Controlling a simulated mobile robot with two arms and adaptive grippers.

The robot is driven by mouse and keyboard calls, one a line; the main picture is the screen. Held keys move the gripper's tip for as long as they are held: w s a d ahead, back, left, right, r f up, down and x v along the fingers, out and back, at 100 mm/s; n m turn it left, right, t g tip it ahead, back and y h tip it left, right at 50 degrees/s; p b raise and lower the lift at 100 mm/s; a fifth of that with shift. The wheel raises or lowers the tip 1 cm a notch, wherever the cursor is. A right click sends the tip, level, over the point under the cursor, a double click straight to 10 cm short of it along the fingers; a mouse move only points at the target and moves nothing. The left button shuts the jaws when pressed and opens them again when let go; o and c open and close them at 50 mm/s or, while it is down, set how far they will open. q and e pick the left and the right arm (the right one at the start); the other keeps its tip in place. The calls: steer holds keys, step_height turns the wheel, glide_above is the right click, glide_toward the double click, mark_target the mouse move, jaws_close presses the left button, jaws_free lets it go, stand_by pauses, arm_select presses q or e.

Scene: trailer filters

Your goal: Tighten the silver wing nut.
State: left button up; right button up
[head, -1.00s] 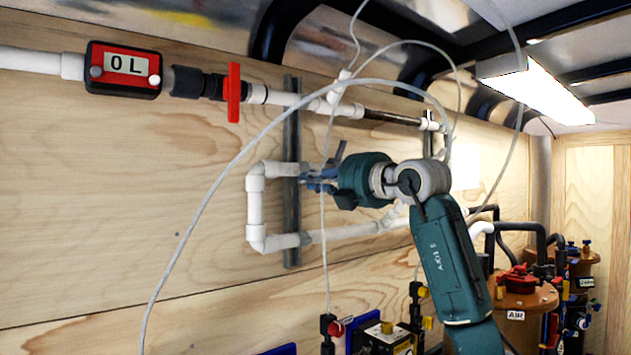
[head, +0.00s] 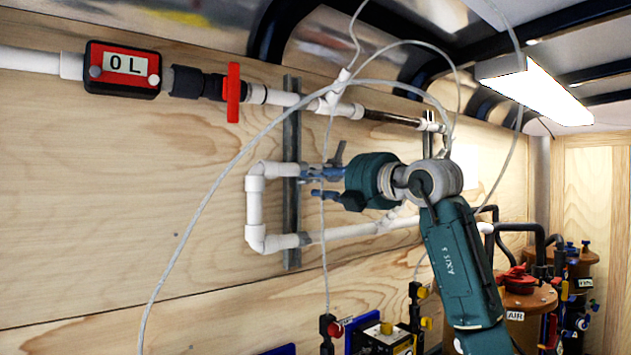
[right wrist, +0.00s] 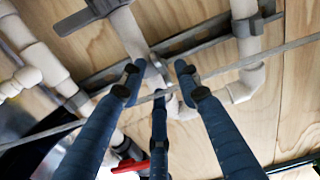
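My right gripper (head: 322,175) reaches toward the metal strut on the wall, beside the white pipe loop. Its blue fingers are spread apart and look empty; it also shows in the right wrist view (right wrist: 158,78). A small grey metal piece (right wrist: 153,64) shows between the fingertips in the right wrist view, close to the white pipe and strut. It may be the silver wing nut, but its shape is too small and partly covered to tell. In the head view I cannot make out the wing nut. My left gripper is not in view.
The metal strut (head: 291,135) carries the white pipe loop (head: 254,205). A thin clear tube (head: 205,195) hangs in front of the wall. A red valve handle (head: 233,92) and a meter reading 0 L (head: 124,70) are upper left. Brown filter housings (head: 525,300) stand lower right.

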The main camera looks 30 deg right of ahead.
steer(key=s, duration=1)
steer(key=shift+d, duration=0.45)
